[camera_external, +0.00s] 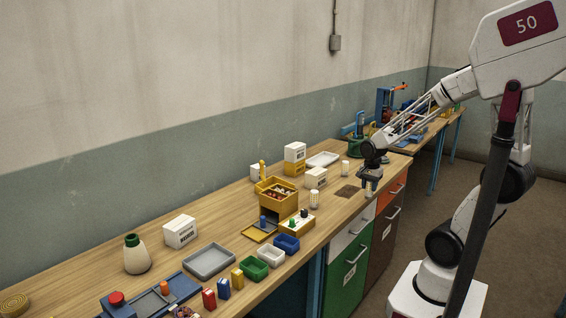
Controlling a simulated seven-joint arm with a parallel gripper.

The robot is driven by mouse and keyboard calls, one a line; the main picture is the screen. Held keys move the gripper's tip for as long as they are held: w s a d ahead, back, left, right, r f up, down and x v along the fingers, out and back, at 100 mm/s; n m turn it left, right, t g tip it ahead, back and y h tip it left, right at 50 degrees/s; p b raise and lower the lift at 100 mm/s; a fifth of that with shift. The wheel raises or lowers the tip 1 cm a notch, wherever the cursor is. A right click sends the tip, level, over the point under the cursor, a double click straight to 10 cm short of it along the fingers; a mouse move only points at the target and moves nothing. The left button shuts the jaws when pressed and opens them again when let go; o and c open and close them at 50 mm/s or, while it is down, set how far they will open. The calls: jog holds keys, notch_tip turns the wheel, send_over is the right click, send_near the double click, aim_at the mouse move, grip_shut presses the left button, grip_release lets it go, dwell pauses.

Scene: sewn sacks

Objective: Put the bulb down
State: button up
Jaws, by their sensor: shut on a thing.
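My gripper (368,190) hangs from the arm at the right, pointing down by the front edge of the wooden bench (335,212). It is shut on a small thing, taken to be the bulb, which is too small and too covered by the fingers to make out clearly. I cannot tell whether it touches the bench top. A dark square patch (347,191) lies flat on the bench just left of my gripper.
White boxes (316,178), a yellow bin (277,197) with small parts and a light tray (323,159) are further left. Drawers (362,220) are below the front edge.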

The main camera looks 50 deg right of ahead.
jog(key=w+a+r, duration=0.3)
jog(key=w, duration=1.1)
jog(key=w+a+r, duration=0.3)
jog(key=w, duration=1.1)
jog(key=w+a+r+n, duration=0.1)
jog(key=w+a, duration=0.3)
jog(key=w, duration=1.1)
jog(key=shift+r, duration=0.9)
jog(key=shift+w, duration=0.1)
send_near(257, 166)
jog(key=shift+r, duration=0.15)
jog(key=shift+f, duration=1.8)
jog(key=shift+f, duration=0.1)
